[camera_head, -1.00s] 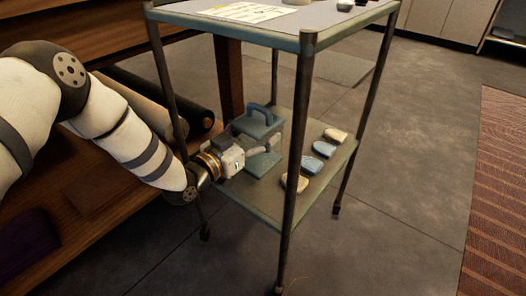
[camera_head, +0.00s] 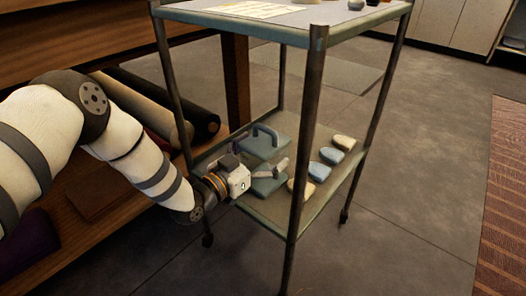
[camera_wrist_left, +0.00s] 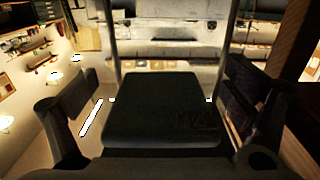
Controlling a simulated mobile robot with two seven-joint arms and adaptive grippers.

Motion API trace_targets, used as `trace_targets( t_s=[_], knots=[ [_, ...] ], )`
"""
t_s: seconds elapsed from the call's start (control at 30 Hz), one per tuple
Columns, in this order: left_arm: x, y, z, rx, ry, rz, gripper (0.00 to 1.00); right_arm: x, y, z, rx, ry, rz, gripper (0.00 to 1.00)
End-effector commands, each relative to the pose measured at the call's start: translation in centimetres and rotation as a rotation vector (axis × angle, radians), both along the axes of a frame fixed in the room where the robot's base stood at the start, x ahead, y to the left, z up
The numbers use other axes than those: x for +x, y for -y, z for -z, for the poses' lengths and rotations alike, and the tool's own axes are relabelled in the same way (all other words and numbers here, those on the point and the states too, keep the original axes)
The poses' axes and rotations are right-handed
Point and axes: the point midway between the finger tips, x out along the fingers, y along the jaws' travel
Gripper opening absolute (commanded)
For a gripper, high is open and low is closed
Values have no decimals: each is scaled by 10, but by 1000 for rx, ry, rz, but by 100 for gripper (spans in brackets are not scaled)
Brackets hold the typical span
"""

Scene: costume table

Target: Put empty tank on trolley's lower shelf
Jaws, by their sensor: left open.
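In the left wrist view the tank (camera_wrist_left: 160,112) appears as a dark block between the two spread fingers, with a gap on each side. The gripper is open. The tank's underside and its contact with the shelf are hidden. My right gripper is out of view.
Several small blue and cream pads (camera_head: 331,156) lie along the shelf's right side. A dark trolley post (camera_head: 306,130) stands close to the right of my left gripper. The upper shelf (camera_head: 230,20) is overhead. Wooden shelving with rolls (camera_head: 190,105) is on the left.

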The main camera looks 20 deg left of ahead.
Motion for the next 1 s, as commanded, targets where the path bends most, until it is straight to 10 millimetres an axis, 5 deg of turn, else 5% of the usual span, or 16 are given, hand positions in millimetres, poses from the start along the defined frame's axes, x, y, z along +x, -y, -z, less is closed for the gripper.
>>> trace_targets(
  t_s=[0.13,0.53,1.0],
  knots=[
    [-15,-6,-4,2,-1,0,95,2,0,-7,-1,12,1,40],
    [-103,-40,-4,0,0,0,95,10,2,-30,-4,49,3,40],
    [-112,-44,-2,0,0,0,95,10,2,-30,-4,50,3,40]
  ],
)
